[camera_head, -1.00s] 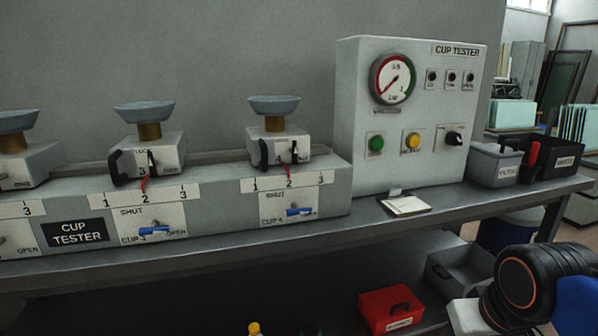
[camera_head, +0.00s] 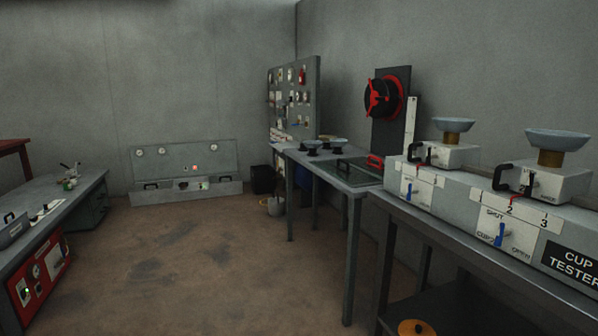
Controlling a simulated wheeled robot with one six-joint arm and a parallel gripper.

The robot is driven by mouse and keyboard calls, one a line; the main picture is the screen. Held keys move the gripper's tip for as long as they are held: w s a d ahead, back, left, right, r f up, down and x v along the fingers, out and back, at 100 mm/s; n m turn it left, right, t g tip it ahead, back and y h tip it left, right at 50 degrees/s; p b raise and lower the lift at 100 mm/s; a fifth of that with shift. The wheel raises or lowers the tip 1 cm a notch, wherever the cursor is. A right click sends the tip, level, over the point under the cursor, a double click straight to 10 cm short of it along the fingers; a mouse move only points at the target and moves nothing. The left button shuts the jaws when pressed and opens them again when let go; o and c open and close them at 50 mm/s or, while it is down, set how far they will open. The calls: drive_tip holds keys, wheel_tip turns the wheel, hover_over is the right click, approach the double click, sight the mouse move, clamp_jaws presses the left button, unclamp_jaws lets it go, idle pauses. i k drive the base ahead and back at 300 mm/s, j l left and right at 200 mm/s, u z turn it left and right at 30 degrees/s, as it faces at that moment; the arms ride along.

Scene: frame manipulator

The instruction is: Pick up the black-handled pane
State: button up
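A dark flat sheet (camera_head: 360,174), perhaps a glass pane, lies on the far worktable right of the middle. A small black handle (camera_head: 343,168) shows at its left part. A red handle-like piece (camera_head: 376,161) is at its right end. I cannot tell whether this is one pane or two, or whether it is the black-handled pane. My gripper and arm are not in view.
The cup tester bench (camera_head: 440,222) stands close on the right, with blue cups on it. A low bench (camera_head: 85,185) with a red panel is on the left. A grey panel unit (camera_head: 185,160) stands at the back wall. The brown floor (camera_head: 190,255) between is open.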

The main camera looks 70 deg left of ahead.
sight(341, 168)
drive_tip(key=u, duration=2.15)
drive_tip(key=i+j, duration=0.2)
drive_tip(key=i, duration=0.35)
drive_tip(key=i+j, duration=0.2)
drive_tip(key=i, duration=0.3)
drive_tip(key=i+j, duration=0.2)
drive_tip(key=i, duration=0.35)
drive_tip(key=i+j+z, duration=0.1)
drive_tip(key=i, duration=0.45)
drive_tip(key=i+j, duration=0.3)
drive_tip(key=i, duration=0.2)
